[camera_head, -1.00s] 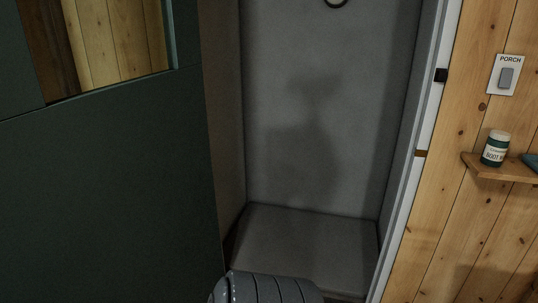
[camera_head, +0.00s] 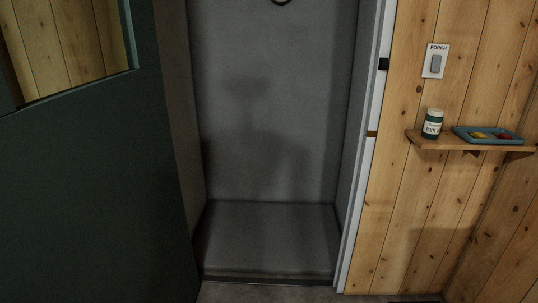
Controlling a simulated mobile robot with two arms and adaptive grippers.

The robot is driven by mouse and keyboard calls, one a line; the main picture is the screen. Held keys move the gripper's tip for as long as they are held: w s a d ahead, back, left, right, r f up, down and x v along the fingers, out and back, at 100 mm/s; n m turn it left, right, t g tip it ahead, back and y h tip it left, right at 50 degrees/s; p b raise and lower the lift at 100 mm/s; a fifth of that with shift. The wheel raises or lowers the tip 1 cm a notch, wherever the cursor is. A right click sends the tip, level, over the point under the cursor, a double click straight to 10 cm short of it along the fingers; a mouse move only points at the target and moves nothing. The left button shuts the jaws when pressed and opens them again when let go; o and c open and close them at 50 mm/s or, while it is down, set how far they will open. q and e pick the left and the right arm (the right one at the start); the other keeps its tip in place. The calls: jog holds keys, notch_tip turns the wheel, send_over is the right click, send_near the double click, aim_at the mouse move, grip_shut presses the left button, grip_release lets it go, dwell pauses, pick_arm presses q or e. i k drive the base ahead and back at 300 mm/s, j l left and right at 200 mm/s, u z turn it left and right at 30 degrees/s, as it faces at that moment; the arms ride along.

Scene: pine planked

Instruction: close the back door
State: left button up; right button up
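The back door (camera_head: 90,190) is a dark green panel with a window opening in its upper part. It stands open at the left of the head view, swung away from the doorway. The doorway (camera_head: 270,150) is open and shows a grey recess with a grey floor behind it. The white door frame (camera_head: 364,150) runs down its right side, with a small black fitting (camera_head: 384,64) and a brass-coloured plate (camera_head: 371,134) on it. No handle shows on the visible part of the door. Neither of my grippers is in view.
Right of the frame is a pine plank wall (camera_head: 400,220) with a switch marked PORCH (camera_head: 435,62). A small wooden shelf (camera_head: 430,144) holds a labelled jar (camera_head: 432,124) and a blue tray (camera_head: 462,134) with small coloured items. The floor before the doorway (camera_head: 270,292) looks clear.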

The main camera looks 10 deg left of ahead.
aim_at(92, 210)
jog(key=k+j+u, duration=0.15)
jog(key=k, duration=0.15)
jog(key=k+j, duration=0.1)
jog(key=j, duration=1.05)
